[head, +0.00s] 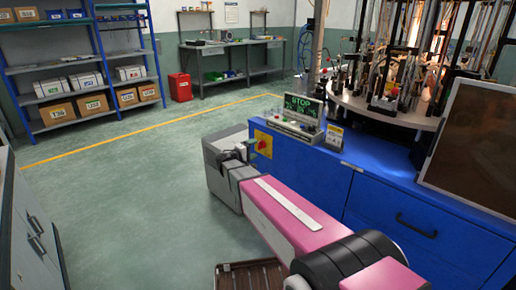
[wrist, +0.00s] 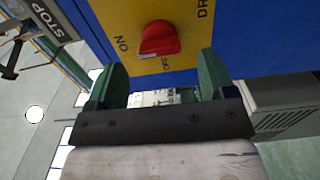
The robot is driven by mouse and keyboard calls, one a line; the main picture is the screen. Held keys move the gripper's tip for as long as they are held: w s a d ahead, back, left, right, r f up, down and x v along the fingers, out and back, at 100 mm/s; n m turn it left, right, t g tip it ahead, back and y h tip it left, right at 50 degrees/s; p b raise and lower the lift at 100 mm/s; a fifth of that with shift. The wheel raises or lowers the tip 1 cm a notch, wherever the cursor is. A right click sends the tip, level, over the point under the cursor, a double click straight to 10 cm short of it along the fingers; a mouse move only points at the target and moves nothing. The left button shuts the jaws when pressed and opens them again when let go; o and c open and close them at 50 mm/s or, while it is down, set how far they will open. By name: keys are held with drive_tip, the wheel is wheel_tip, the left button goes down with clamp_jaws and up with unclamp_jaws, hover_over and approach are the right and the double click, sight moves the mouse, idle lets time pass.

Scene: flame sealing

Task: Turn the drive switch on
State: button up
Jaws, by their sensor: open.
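The drive switch is a red knob (wrist: 160,40) on a yellow plate (wrist: 186,18) on the blue cabinet side. I cannot clearly tell which label the knob points at. The switch also shows small in the head view (head: 262,144). My gripper (wrist: 162,62) is open and empty, its two green fingers apart on either side of the space just below the knob. They appear not to touch it. In the head view my gripper (head: 241,152) is beside the switch, partly hidden by my wrist.
A dark panel (head: 475,135) stands at right. The green floor (head: 130,195) at left is clear.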

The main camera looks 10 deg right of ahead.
drive_tip(key=v, duration=0.6)
drive_tip(key=shift+s, duration=0.1)
drive_tip(key=s+d+f+m+g+y, duration=0.3)
drive_tip(key=s+d+f+g+y, duration=0.3)
drive_tip(key=s+d+f, duration=0.5)
drive_tip(key=s+a+m+g+y, duration=0.1)
drive_tip(key=s+g+y, duration=0.1)
drive_tip(key=s+y, duration=0.2)
drive_tip(key=s+a+f+m+g+y, duration=0.1)
drive_tip(key=s+a+m+g+y, duration=0.1)
drive_tip(key=s+y, duration=0.3)
drive_tip(key=s, duration=0.4)
drive_tip(key=shift+s+f+m, duration=0.3)
drive_tip(key=shift+s+f, duration=0.05)
idle(0.3)
